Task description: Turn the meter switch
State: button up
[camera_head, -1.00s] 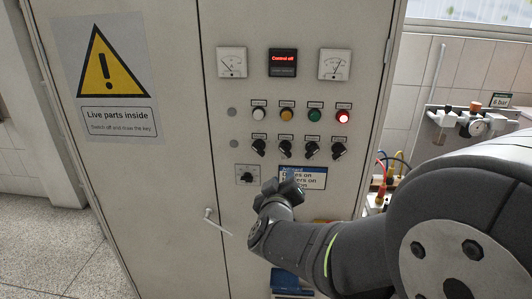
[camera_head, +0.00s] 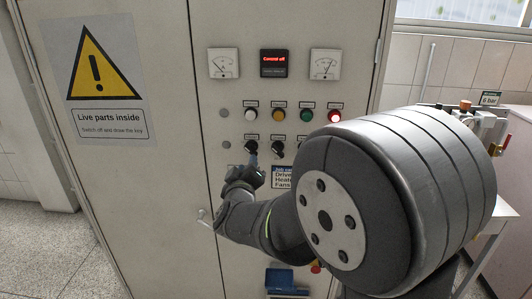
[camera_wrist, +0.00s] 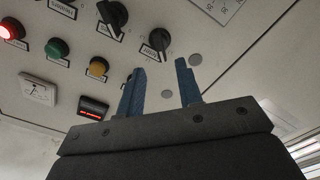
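A grey cabinet panel (camera_head: 210,110) carries a row of black rotary knobs. The leftmost knob (camera_head: 251,146) and its neighbour (camera_head: 277,151) show in the head view. In the wrist view they appear as a near knob (camera_wrist: 158,40) and a second knob (camera_wrist: 112,14).
Above the knobs are white (camera_head: 250,115), yellow (camera_head: 278,115), green (camera_head: 306,115) and lit red (camera_head: 334,116) lamps. Two meters (camera_head: 223,63) flank a display (camera_head: 273,63). My arm hides the right-hand knobs.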

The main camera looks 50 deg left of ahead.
aim_at(250, 153)
jog(key=x, duration=0.7)
jog(key=shift+w+a, duration=0.2)
grip_shut()
jog(key=shift+m, duration=0.3)
jog(key=m, duration=0.3)
jog(key=shift+m, duration=0.3)
jog(key=shift+f+m, duration=0.1)
jog(key=shift+m, duration=2.1)
